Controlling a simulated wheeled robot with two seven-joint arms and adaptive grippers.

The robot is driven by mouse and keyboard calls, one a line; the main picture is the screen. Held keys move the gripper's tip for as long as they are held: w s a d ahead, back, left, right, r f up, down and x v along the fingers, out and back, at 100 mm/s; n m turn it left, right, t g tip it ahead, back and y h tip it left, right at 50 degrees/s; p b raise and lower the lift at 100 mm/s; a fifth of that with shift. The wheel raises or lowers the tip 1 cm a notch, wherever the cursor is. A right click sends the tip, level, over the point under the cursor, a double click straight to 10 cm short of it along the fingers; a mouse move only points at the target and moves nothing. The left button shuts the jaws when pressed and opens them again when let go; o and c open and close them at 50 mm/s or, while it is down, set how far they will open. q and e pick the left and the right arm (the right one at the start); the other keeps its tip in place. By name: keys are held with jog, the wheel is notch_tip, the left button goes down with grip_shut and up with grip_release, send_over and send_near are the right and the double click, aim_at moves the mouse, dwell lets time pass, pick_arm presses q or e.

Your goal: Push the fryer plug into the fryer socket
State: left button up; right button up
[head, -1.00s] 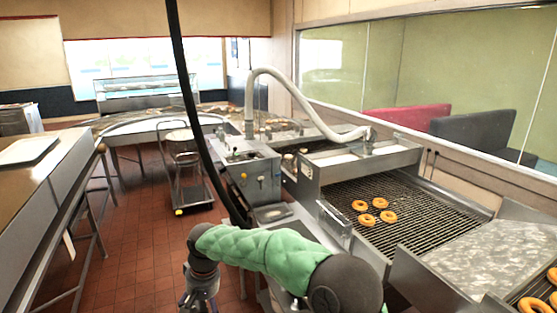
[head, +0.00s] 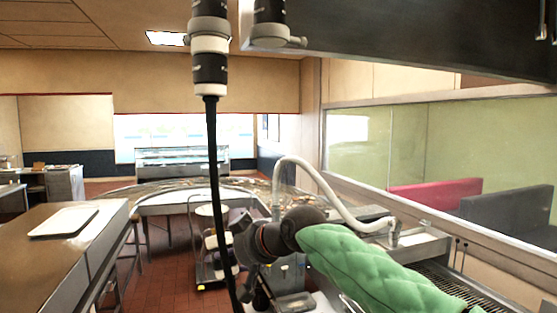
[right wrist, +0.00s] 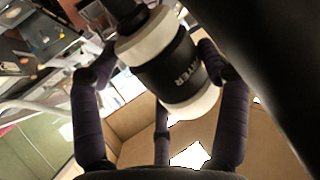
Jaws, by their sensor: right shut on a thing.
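In the right wrist view my right gripper (right wrist: 157,58) is shut on a black-and-white connector (right wrist: 177,78), its dark fingers on either side. The visible lettering ends in "ATER"; I cannot confirm that it is the fryer plug. In the head view my right arm (head: 365,265), in a green quilted sleeve, reaches left below the hanging fittings; its grip is not clear there. A black cable (head: 214,150) hangs from a black-and-white fitting (head: 210,66) at the top. A second dark fitting (head: 269,22) is right of it. My left gripper is not in view.
A dark hood (head: 420,38) crosses the upper right. A fryer line with a white hose (head: 315,180) runs behind my arm. A trolley (head: 205,270) stands left of the arm. A counter with a tray (head: 63,222) is at left; red tiled floor lies between.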

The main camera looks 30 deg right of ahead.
jog(key=s+d+r+t+p, duration=0.1)
jog(key=s+d+r+p, duration=0.1)
jog(key=r, duration=1)
jog(key=s+d+r+t+y+p, duration=0.1)
jog(key=s+r+p, duration=0.4)
jog(key=r, duration=0.7)
jog(key=s+d+r+n+t+p, duration=0.1)
jog(key=s+d+r+t+p, duration=0.1)
jog(key=r+p, duration=0.5)
jog(key=shift+s+d+r+t+y, duration=0.5)
jog(key=shift+s+r, duration=0.6)
jog(key=shift+r, duration=1.6)
jog(key=shift+a, duration=0.2)
jog(key=shift+s+r, duration=0.1)
jog(key=shift+r, duration=0.35)
jog(key=o, duration=1.7)
